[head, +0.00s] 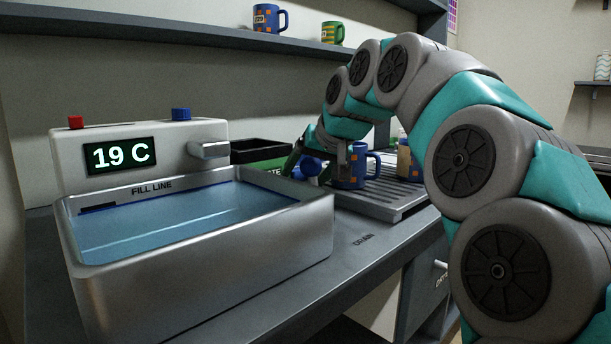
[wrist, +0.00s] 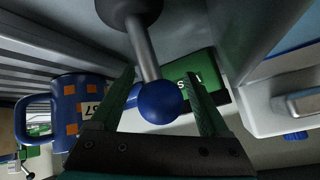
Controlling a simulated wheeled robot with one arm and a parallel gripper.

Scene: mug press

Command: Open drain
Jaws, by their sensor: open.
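A lever with a blue ball knob (wrist: 160,103) sits on a metal rod that rises from a dark round base in the wrist view. In the head view the knob (head: 309,166) is partly hidden by my gripper, just right of the basin. My gripper (wrist: 158,80) is open, with one green finger on each side of the knob and rod; I cannot tell whether either finger touches. The basin (head: 200,250) holds blue water near the fill line.
A blue mug with orange squares (head: 355,170) stands on the drying rack (head: 400,196), close beside my gripper; it also shows in the wrist view (wrist: 78,100). A metal spout (head: 209,150) extends over the basin. Mugs stand on the shelf above.

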